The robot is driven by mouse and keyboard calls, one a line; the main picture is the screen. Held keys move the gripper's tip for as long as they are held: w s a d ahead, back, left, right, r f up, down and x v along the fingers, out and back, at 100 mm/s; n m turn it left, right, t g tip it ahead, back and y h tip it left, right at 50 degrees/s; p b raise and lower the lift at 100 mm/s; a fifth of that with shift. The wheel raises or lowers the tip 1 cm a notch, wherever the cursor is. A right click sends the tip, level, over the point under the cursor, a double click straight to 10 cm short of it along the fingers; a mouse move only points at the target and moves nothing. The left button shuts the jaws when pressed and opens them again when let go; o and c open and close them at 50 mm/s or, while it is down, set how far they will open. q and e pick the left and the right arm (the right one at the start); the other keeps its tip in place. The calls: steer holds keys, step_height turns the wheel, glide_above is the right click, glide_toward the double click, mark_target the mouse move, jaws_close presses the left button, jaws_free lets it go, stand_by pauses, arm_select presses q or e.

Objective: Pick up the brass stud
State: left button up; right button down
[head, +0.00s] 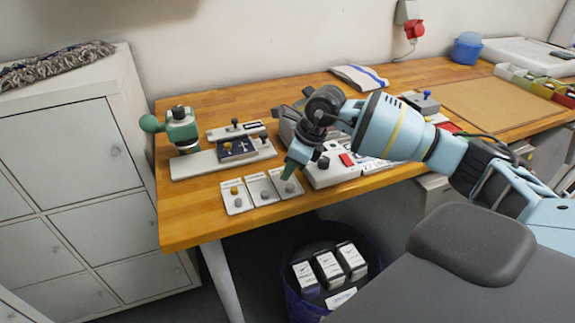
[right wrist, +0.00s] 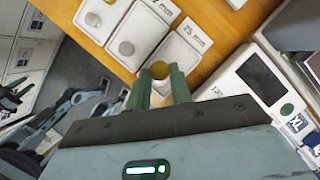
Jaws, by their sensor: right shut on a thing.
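My right gripper (head: 287,174) is over the small sample trays near the table's front edge. In the right wrist view its green fingers (right wrist: 160,86) are shut on a brass stud (right wrist: 160,70) with a round top. In the head view the fingers hide that stud. Below lie three pale trays, the left one (head: 230,207) with a yellow piece, the middle tray (head: 255,202) and the right tray (head: 285,196) with grey round spots. Whether the held stud touches the right tray, I cannot tell. My left gripper seems to show small and dark (right wrist: 12,96) at the wrist view's left edge.
A green-knobbed fixture (head: 182,130) on a pale base stands behind left. A blue bin (head: 297,306) with boxes is below the table edge. The front left wooden tabletop (head: 185,220) is clear.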

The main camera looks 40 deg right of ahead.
steer(key=s+a+r, duration=0.1)
steer(key=s+a, duration=0.4)
steer(key=s, duration=0.6)
steer(key=shift+s+a+r+b, duration=0.15)
steer(key=shift+s+a+b, duration=0.2)
steer(key=shift+s+a, duration=0.05)
